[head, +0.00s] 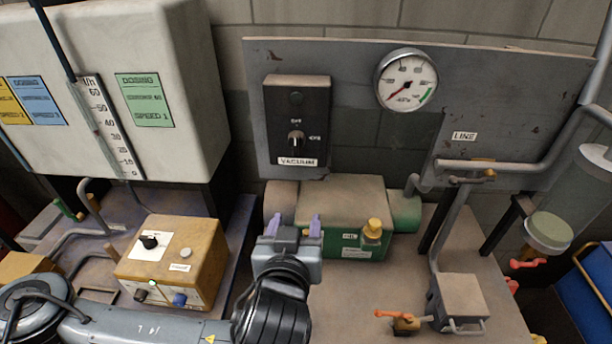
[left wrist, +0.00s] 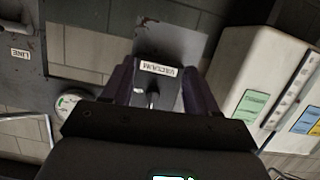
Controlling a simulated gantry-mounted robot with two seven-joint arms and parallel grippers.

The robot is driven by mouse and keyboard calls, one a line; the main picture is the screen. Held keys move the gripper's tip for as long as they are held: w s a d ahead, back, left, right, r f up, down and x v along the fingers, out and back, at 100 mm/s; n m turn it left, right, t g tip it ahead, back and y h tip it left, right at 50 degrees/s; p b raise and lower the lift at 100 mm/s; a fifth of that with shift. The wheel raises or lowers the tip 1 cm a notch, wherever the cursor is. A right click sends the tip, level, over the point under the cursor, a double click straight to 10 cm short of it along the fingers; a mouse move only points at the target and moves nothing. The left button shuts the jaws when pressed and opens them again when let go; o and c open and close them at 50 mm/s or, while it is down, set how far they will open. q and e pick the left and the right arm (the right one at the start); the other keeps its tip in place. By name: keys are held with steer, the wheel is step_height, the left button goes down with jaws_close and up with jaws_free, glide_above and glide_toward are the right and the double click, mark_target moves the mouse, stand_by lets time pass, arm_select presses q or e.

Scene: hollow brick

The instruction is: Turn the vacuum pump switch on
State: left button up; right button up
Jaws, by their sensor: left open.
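The vacuum switch is a dark knob (head: 296,140) on a black box (head: 284,106) with a white VACUUM label (head: 298,162), fixed to the grey wall panel. The knob looks upright, toward the upper of two small marks too small to read surely. My left gripper (head: 295,224) is open and empty, below and in front of the box, fingers pointing up toward it. In the left wrist view the knob (left wrist: 152,97) and label (left wrist: 158,69) show between the spread fingers, apart from them. Part of the knob is hidden by the gripper body there. My right gripper is not in view.
A gauge (head: 407,79) on the panel has its needle at lower left. A dusty green pump (head: 345,205) with a yellow cap stands under the box. An orange control box (head: 172,262) and white dosing tank (head: 180,60) stand left. Pipes and a valve (head: 403,322) are right.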

mark_target(295, 147)
arm_select(q)
step_height(295, 147, up, 8)
steer(key=a+t+b, duration=0.1)
steer(key=t+b, duration=0.2)
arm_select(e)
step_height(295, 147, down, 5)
arm_select(q)
steer(key=w+p, duration=0.3)
steer(key=p, duration=0.1)
steer(key=w+p, duration=0.6)
steer(key=p, duration=0.1)
steer(key=shift+d+r+p, duration=0.35)
steer(key=shift+d, duration=0.05)
steer(key=shift+w+d, duration=0.2)
steer(key=shift+w, duration=0.8)
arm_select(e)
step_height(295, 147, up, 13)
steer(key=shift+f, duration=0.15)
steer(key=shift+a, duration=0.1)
arm_select(q)
steer(key=c, duration=1)
steer(key=shift+f+m, duration=0.1)
steer(key=shift+m, duration=0.2)
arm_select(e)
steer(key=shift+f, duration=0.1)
